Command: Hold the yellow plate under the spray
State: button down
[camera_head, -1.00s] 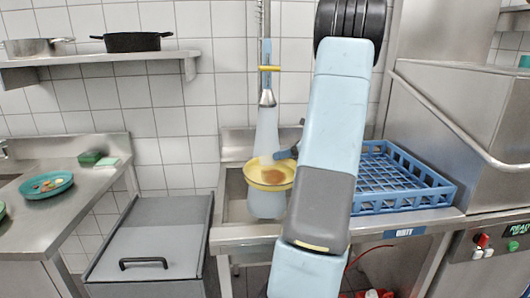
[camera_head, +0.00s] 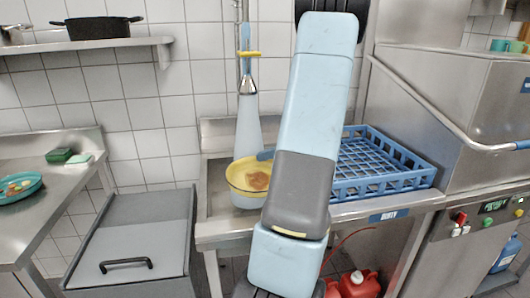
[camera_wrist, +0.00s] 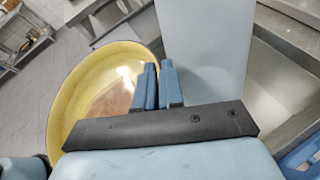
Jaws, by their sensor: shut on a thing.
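The yellow plate (camera_head: 238,176) is over the sink, tilted, with a brown smear on its face. In the wrist view the plate (camera_wrist: 82,92) fills the left side. My gripper (camera_wrist: 158,68) is shut on its rim; in the head view the gripper is mostly hidden behind my arm. The spray nozzle (camera_head: 247,82) hangs above the plate. In the wrist view the spray (camera_wrist: 205,50) lies just right of the plate and fingers. I cannot tell whether it strikes the smeared face.
A blue rack (camera_head: 385,185) stands right of the sink, beside a steel machine (camera_head: 445,110). A grey lidded bin (camera_head: 135,235) is left of the sink. A teal plate (camera_head: 35,184) with scraps and a green sponge (camera_head: 60,155) lie on the left counter.

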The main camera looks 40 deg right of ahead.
aim_at(257, 176)
jog(key=shift+s+a, duration=0.45)
jog(key=shift+s, duration=0.3)
jog(key=shift+s+a, duration=0.5)
jog(key=shift+s, duration=0.25)
jog(key=shift+s+a, duration=0.45)
jog(key=shift+s, duration=0.3)
